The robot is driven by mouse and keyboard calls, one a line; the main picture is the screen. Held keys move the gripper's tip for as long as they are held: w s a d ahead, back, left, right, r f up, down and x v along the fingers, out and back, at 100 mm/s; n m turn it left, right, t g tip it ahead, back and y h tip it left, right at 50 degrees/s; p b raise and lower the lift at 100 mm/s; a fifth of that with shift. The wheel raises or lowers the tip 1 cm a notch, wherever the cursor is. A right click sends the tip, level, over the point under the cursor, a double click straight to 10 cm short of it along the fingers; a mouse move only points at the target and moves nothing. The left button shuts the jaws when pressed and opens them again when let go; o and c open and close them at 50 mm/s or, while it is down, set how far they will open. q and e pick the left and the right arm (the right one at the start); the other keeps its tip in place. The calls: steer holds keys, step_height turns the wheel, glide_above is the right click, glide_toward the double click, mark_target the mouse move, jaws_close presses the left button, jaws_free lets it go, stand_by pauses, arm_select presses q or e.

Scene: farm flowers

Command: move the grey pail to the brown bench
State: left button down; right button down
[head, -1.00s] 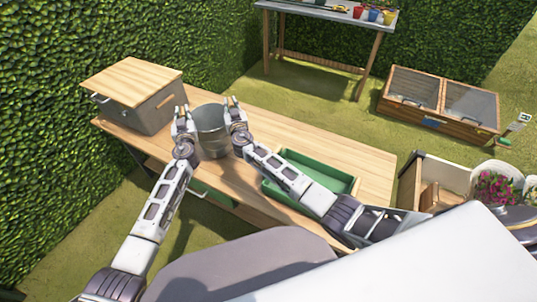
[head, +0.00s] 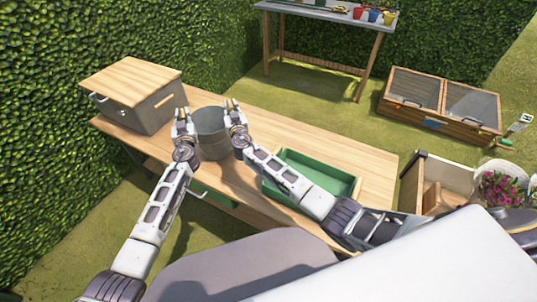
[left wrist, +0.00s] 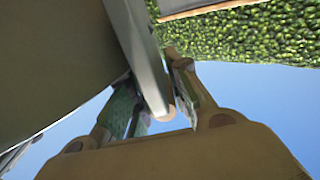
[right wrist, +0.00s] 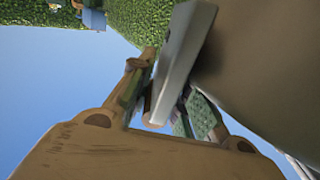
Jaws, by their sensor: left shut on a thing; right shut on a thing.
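The grey pail (head: 211,134) is upright between my two grippers, over the brown wooden bench (head: 300,137). I cannot tell whether its base touches the bench top. My left gripper (head: 183,116) is shut on the left side of the pail's rim. In the left wrist view the pail wall (left wrist: 50,55) fills the upper left, with the rim between the fingers. My right gripper (head: 232,106) is shut on the right side of the rim. In the right wrist view the pail (right wrist: 262,60) is at upper right, with its rim between the fingers.
A grey box with a wooden lid (head: 133,93) stands on the bench's left end. A green tray (head: 325,174) lies right of the pail. A grey-topped table (head: 318,11) with small pots is behind. A cold frame (head: 440,105) stands on the grass at right.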

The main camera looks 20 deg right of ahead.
arm_select(q)
steer(key=shift+f+b, duration=0.3)
steer(key=shift+f, duration=0.05)
arm_select(e)
steer(key=shift+d+f, duration=0.1)
steer(key=shift+f, duration=0.25)
arm_select(q)
steer(key=c, duration=1.8)
jaws_free()
steer(key=shift+a+f, duration=0.1)
arm_select(e)
steer(key=c, duration=1.8)
jaws_free()
steer(key=shift+f, duration=0.1)
arm_select(q)
steer(key=o, duration=0.5)
steer(key=shift+c, duration=0.2)
arm_select(e)
steer(key=o, duration=0.5)
steer(key=shift+c, duration=0.2)
arm_select(q)
steer(key=shift+s, duration=0.2)
steer(key=s, duration=1.1)
steer(key=shift+s, duration=0.3)
arm_select(e)
steer(key=shift+s, duration=0.15)
steer(key=s, duration=1.1)
steer(key=shift+s, duration=0.35)
